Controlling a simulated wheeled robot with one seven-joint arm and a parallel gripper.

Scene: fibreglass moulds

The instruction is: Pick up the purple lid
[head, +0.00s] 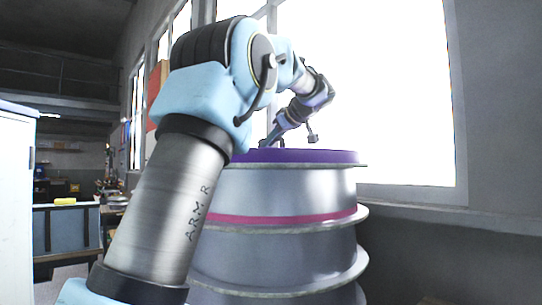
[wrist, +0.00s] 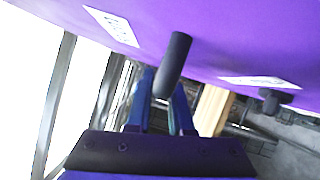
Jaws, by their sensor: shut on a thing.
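The purple lid (head: 310,156) sits on top of a tall grey ribbed drum (head: 285,190) in the head view, and I see no clear gap under it. In the wrist view the lid (wrist: 230,35) fills the upper part as a flat purple face with two white labels. A black handle (wrist: 174,60) stands out from it. My gripper (wrist: 162,92) has its two blue fingers on either side of this handle and is shut on it. In the head view the fingertips are hard to make out behind my arm's end, close above the lid.
A bright window (head: 405,90) and its sill lie behind and right of the drum. A white cabinet (head: 15,200) stands at the far left. A blue-fronted bench (head: 70,228) with a yellow item (head: 65,201) is at the back left. A second black knob (wrist: 275,100) shows on the lid.

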